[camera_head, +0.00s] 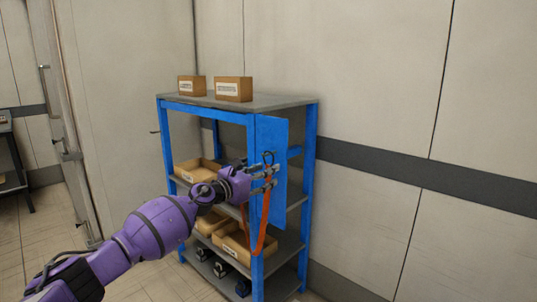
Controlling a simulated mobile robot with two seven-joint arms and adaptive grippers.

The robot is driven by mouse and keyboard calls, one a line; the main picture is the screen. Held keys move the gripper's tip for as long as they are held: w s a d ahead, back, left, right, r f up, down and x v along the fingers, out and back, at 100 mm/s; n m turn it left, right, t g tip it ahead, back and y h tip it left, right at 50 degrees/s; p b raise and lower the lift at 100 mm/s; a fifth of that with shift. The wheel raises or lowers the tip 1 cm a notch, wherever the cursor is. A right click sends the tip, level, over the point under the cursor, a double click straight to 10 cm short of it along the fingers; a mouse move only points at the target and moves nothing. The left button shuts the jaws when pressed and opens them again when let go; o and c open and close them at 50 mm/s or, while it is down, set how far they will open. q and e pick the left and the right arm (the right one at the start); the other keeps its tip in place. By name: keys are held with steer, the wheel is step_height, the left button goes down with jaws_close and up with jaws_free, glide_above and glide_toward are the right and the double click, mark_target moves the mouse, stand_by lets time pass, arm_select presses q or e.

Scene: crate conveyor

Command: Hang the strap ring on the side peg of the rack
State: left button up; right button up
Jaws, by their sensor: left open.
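The rack (163,137) is a blue frame with grey shelves, standing against the wall. A blue panel (272,132) covers part of its right side. An orange strap (264,222) hangs down along this panel, with a dark ring (268,157) at its top. My left gripper (272,174) is at the panel, open, with its fingers just below the ring and at the strap's upper end. The side peg is hard to make out behind the ring and fingers; I cannot tell whether the ring sits on it. My right gripper is not in view.
Two cardboard boxes (233,89) stand on the rack's top shelf. Open cardboard bins (232,243) and small dark items (221,269) fill lower shelves. The wall (390,100) is close on the right. A door stands at left, with floor free before it.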

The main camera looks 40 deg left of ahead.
arm_select(q)
steer(key=s+a, duration=0.1)
steer(key=s, duration=1)
steer(key=shift+s, duration=0.4)
steer(key=shift+a, duration=0.1)
